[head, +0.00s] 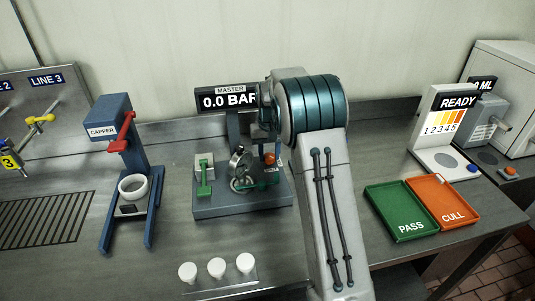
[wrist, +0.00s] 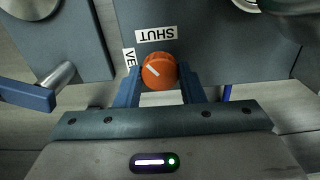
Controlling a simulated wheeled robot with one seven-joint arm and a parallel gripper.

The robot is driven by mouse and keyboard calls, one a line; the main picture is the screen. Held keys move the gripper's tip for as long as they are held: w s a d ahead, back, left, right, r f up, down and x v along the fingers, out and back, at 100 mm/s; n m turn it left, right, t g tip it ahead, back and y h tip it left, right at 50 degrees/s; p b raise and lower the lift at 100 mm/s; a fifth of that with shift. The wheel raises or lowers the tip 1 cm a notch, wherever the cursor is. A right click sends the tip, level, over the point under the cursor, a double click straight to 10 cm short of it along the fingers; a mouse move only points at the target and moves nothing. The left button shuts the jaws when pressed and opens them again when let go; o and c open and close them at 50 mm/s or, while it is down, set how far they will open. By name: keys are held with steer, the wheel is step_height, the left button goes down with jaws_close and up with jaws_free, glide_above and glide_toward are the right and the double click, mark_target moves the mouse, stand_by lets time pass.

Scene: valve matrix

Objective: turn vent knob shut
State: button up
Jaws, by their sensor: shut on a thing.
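The orange vent knob (wrist: 158,72) sits on the blue-grey panel in the wrist view. Its white pointer line lies slanted. A "SHUT" label (wrist: 156,34) is upside down above the knob, and a partly covered label starting "VE" (wrist: 129,58) is to its left. My gripper (wrist: 160,84) has its two blue fingers on either side of the knob, shut on it. In the head view the knob (head: 269,158) shows on the master rig beside my arm, which hides most of my gripper.
The master rig (head: 243,203) also carries a green lever (head: 205,178) and a display (head: 228,101) reading 0.0 BAR. The capper (head: 117,150) stands left of it. Several white caps lie in front. The green PASS tray (head: 391,218) and orange CULL tray (head: 448,210) are right of my arm.

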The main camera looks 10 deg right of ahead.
mark_target(269, 156)
steer(key=m, duration=0.3)
steer(key=shift+m, duration=2.2)
steer(key=o, duration=1)
step_height(269, 156, up, 14)
steer(key=shift+f+b, duration=0.1)
steer(key=shift+b, duration=0.3)
